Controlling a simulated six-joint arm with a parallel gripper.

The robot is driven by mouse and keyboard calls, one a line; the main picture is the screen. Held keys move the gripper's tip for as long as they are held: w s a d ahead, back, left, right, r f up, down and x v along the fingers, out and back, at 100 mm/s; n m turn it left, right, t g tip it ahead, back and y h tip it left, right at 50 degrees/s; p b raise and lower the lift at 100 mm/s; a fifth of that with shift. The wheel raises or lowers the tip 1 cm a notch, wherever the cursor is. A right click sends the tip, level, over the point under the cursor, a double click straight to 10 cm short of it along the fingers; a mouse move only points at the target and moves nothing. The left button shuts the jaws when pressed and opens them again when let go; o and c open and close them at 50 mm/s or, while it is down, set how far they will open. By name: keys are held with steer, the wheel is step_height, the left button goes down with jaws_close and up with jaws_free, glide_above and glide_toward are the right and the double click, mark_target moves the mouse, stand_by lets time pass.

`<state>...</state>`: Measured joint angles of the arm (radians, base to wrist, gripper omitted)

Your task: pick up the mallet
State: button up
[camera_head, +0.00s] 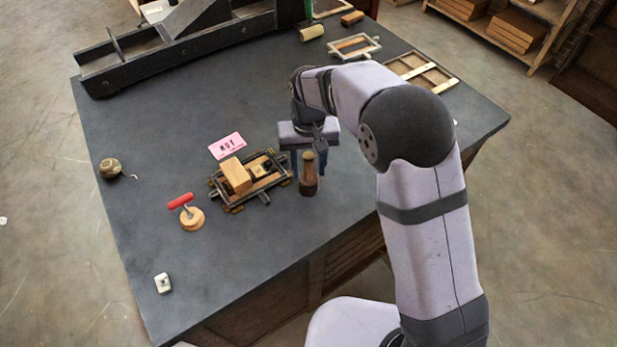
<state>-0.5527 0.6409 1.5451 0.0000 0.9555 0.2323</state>
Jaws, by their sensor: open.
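An upright thing with a dark brown body and a light wooden top (309,182), which looks like the mallet, stands on the dark table near its front edge. My gripper (308,166) points down over the table at the same spot. Its jaws are open, with one dark finger to the left of the wooden top and one to the right. In this view the upright thing shows in front of the gripper's body. I cannot tell whether the fingers are level with it in depth or touch it.
A metal frame (278,184) holding wooden blocks lies just left, with a pink card (227,146) behind it. The table's front left is mostly clear.

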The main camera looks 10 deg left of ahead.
steer(key=shift+c, duration=0.2)
jaws_close()
steer(key=shift+r, duration=0.1)
